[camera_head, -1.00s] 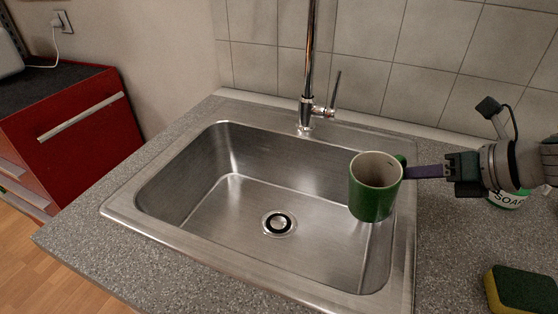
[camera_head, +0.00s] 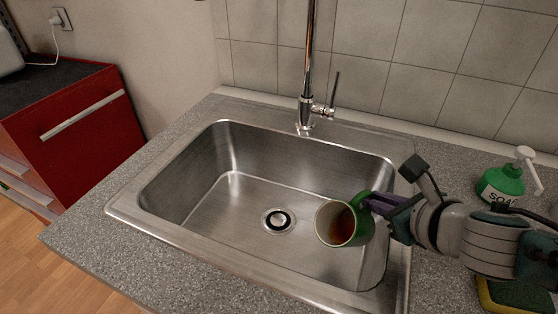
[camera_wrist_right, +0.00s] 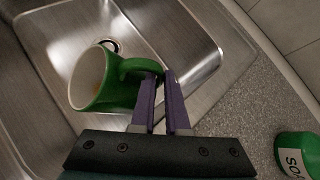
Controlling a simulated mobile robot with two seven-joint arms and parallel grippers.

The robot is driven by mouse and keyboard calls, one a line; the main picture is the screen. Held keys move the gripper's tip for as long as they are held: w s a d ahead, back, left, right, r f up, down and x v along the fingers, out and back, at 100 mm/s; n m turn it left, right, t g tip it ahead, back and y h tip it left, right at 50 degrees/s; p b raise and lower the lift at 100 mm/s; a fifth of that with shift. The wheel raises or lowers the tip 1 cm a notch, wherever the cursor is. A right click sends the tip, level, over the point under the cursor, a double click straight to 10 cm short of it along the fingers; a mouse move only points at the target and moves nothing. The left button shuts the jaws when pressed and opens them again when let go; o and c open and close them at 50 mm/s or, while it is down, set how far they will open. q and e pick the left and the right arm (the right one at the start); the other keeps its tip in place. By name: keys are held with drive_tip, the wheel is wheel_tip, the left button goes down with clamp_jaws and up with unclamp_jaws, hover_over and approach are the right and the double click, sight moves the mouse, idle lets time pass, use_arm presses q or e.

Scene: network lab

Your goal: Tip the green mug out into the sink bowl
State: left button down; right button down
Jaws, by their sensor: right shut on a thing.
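The green mug (camera_head: 357,232) is over the right part of the steel sink bowl (camera_head: 235,205), tilted on its side with its mouth facing left and toward the camera. Brown liquid shows inside it; I see no stream leaving the mouth. My right gripper (camera_head: 370,204) is shut on the mug's handle, at the mug's right side. In the right wrist view the purple fingers (camera_wrist_right: 160,95) close on the handle of the mug (camera_wrist_right: 105,82), with the sink bowl (camera_wrist_right: 185,50) beneath. My left gripper is not in view.
A chrome faucet (camera_head: 306,110) stands behind the bowl, and the drain (camera_head: 278,221) is left of the mug. A green soap bottle (camera_head: 502,184) and a sponge (camera_head: 500,297) are on the right counter, near my right arm. The left counter is clear.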

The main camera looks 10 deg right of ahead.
sight(353, 212)
drive_tip(key=shift+s+a+r+n+t+h, duration=0.15)
drive_tip(key=shift+a+r+n+h, duration=0.1)
drive_tip(key=shift+r, duration=0.15)
drive_tip(key=shift+w+a+r+n+t+h, duration=0.1)
drive_tip(key=shift+a+r+n+h, duration=0.05)
drive_tip(key=shift+r+h, duration=0.2)
drive_tip(key=shift+s+a+r+n+t+h, duration=0.1)
drive_tip(key=shift+a+r+n+t+h, duration=0.1)
drive_tip(key=shift+r, duration=0.2)
drive_tip(key=shift+s+a+r+n+t+h, duration=0.15)
drive_tip(key=shift+a+r+n+t+h, duration=0.1)
drive_tip(key=shift+a+r+n+h, duration=0.3)
drive_tip(key=shift+r+b, duration=0.2)
drive_tip(key=shift+b, duration=0.1)
drive_tip(key=shift+s+a+r, duration=0.1)
drive_tip(key=shift+a+r, duration=0.1)
drive_tip(key=shift+s+a+r+n+t+h+b, duration=0.15)
drive_tip(key=shift+a+r+n+t+h+b, duration=0.1)
drive_tip(key=shift+a+t+b, duration=0.15)
drive_tip(key=shift+s+a+r+n+t+h+b, duration=0.2)
drive_tip(key=shift+a+b, duration=0.1)
drive_tip(key=shift+a, duration=0.45)
drive_tip(key=shift+s+a+r, duration=0.1)
drive_tip(key=shift+s+a, duration=0.05)
drive_tip(key=shift+a, duration=0.1)
drive_tip(key=shift+s+a+r+n+h, duration=0.15)
drive_tip(key=shift+a+r+n+h, duration=0.1)
drive_tip(key=shift+a+n+h, duration=0.2)
